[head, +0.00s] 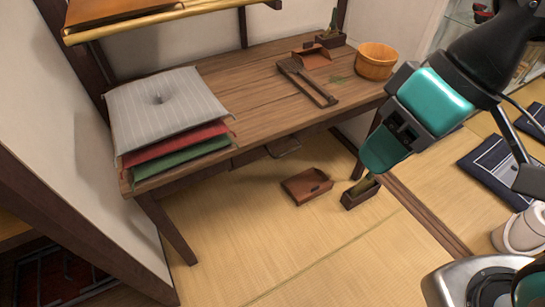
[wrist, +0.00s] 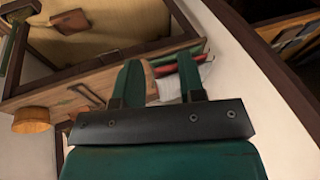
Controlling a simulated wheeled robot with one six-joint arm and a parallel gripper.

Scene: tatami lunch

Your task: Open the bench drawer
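The wooden bench (head: 245,95) stands against the wall in the head view. Its drawer front (head: 250,157) is under the front edge, with a dark bar handle (head: 284,148). The drawer looks shut. My gripper (head: 377,165) is to the right of the handle, apart from it, in front of the bench's right end. In the wrist view, the two teal fingers of my gripper (wrist: 160,62) are spread with nothing held between them. The bench (wrist: 65,97) shows beyond them, upside down. I cannot make out the handle there.
Grey, red and green cushions (head: 165,108) are stacked on the bench's left end. A wooden tub (head: 376,61) and a dark wooden tool (head: 306,82) are on the bench. A brown tray (head: 307,186) and a small planter (head: 361,192) are on the floor below. The front floor is clear.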

